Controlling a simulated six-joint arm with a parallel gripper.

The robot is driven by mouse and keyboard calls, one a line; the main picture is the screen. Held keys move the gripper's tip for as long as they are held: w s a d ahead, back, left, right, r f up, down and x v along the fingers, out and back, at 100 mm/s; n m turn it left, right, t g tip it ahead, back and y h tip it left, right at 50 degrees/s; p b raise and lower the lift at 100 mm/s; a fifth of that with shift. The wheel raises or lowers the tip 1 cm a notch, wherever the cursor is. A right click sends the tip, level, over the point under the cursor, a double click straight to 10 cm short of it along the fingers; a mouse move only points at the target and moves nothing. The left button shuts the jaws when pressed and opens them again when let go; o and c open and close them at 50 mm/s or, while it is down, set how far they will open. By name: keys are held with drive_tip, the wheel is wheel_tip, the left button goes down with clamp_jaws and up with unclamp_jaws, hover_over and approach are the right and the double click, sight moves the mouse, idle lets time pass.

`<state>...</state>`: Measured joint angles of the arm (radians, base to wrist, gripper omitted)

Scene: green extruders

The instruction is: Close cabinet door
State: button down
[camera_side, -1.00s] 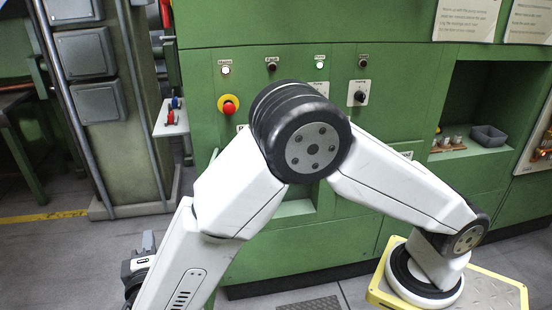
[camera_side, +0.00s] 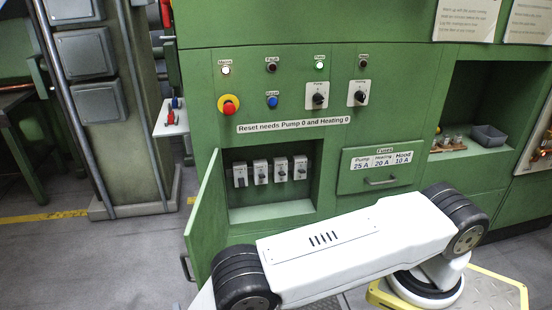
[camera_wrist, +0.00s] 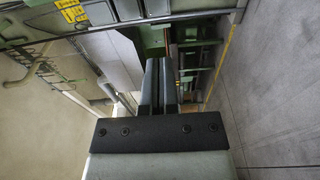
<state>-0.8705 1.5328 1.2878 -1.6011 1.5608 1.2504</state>
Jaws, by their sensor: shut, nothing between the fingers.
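The green cabinet door (camera_side: 207,215) stands open in the side view, swung out on the left of the fuse compartment (camera_side: 272,210). Its dark handle (camera_side: 186,267) is near its lower outer edge. Several grey switch units (camera_side: 260,172) show inside the open compartment. My gripper (camera_wrist: 159,75) shows in the wrist view with its two dark fingers together and nothing between them. The door cannot be made out in the wrist view.
A closed drawer (camera_side: 380,170) with a handle is right of the compartment. Knobs and a red emergency button (camera_side: 229,105) sit above. A small shelf with screwdrivers (camera_side: 171,118) juts out at left. Grey floor (camera_side: 95,260) is open left of the door.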

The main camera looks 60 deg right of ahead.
drive_tip(key=shift+f, duration=1.8)
drive_tip(key=w+d, duration=0.4)
drive_tip(key=d, duration=0.4)
drive_tip(key=shift+w+d, duration=0.15)
drive_tip(key=shift+w, duration=0.1)
drive_tip(key=shift+s, duration=0.1)
